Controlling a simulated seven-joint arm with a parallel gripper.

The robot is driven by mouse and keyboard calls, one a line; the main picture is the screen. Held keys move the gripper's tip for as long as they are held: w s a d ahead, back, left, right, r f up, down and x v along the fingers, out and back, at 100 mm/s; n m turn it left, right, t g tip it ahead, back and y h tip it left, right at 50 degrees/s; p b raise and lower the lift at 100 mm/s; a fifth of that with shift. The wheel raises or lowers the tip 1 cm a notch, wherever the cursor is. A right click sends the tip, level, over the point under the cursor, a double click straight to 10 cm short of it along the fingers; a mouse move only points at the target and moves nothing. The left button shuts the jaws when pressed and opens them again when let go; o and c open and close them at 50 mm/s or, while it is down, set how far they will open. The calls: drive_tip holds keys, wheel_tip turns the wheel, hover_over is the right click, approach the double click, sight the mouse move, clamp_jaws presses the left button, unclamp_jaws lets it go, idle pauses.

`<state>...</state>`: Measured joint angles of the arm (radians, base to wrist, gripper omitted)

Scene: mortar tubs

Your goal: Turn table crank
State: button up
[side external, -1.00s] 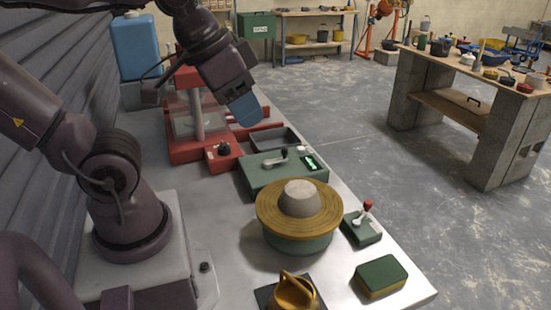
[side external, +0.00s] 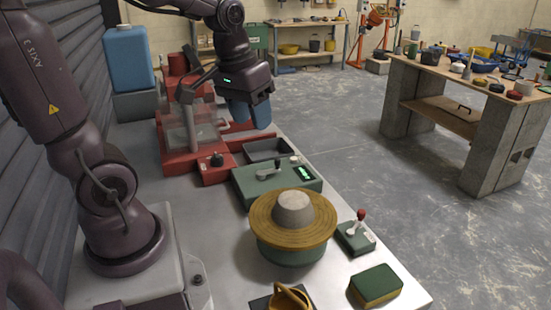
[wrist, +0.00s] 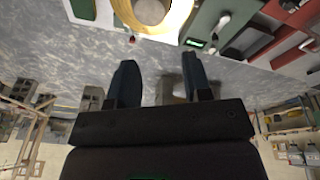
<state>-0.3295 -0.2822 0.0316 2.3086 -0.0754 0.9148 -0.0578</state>
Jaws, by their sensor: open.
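A turntable (side external: 265,220) with a wide yellow-brown disc on a green base carries a grey cone-shaped lump (side external: 293,208). Next to it on the right is a small green box (side external: 352,240) with a pale crank lever ending in a red knob (side external: 361,214). My gripper (side external: 252,118) is open and empty, with blue fingers pointing down, in the air at the far end of the bench, well apart from the crank. In the wrist view my gripper (wrist: 157,60) has nothing between its fingers; the turntable's disc (wrist: 178,20) and the red knob (wrist: 131,39) show at the top.
A green box with a lit display (side external: 306,173) and grey lever stands behind the turntable. A red machine (side external: 190,162) and dark tray (side external: 268,149) lie beyond. A green-yellow sponge (side external: 375,287) and an orange-yellow handled tool (side external: 290,298) lie in front. The bench's right edge is near the crank.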

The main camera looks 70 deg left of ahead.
drive_tip(key=w+a+f+n+h, duration=0.1)
drive_tip(key=w+a+f+n, duration=0.25)
drive_tip(key=a+n, duration=0.4)
drive_tip(key=w+a+f+n+h, duration=0.1)
drive_tip(key=w+a+f+n, duration=0.25)
drive_tip(key=a+n, duration=0.4)
drive_tip(key=w+a+f+n+h, duration=0.1)
drive_tip(key=w+a+f+n, duration=0.1)
drive_tip(key=a+f+n, duration=0.4)
drive_tip(key=shift+n+t, duration=0.4)
drive_tip(key=x, duration=0.7)
drive_tip(key=w+a+x, duration=0.1)
drive_tip(key=x, duration=0.2)
drive_tip(key=shift+f, duration=0.25)
drive_tip(key=shift+a, duration=0.1)
clamp_jaws()
